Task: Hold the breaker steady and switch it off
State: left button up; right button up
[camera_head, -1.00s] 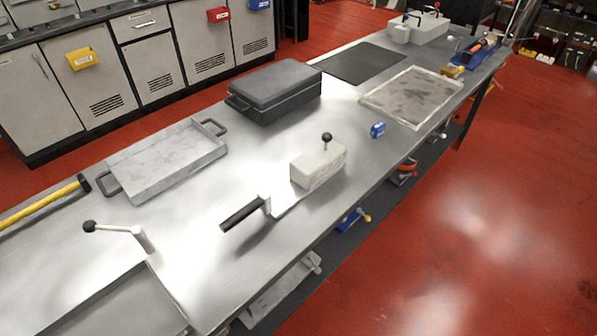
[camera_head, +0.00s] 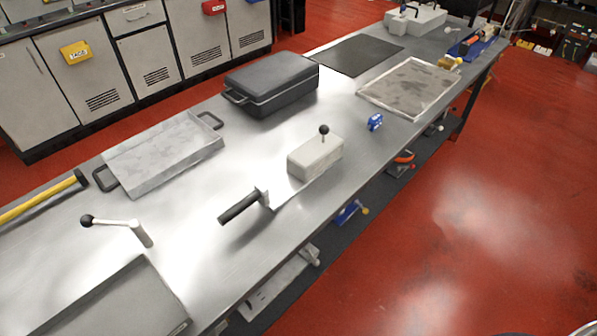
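A pale beige box (camera_head: 315,158) with an upright lever topped by a black ball knob (camera_head: 323,130) stands near the table's front edge; it looks like the breaker.
The long steel table (camera_head: 215,250) also bears a black lidded case (camera_head: 272,85), a grey tray (camera_head: 163,155), a crank with a black knob (camera_head: 118,223), a small blue item (camera_head: 375,122) and a framed panel (camera_head: 410,88). Red floor (camera_head: 480,200) is open at right.

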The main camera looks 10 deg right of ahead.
aim_at(323, 129)
jog(key=i+l+u, duration=0.2)
jog(key=l+u, duration=0.15)
jog(key=l, duration=0.3)
jog(key=i+l+u, duration=0.1)
jog(key=l+u, duration=0.3)
jog(key=l, duration=0.3)
jog(key=l+u, duration=0.35)
jog(key=l, duration=0.4)
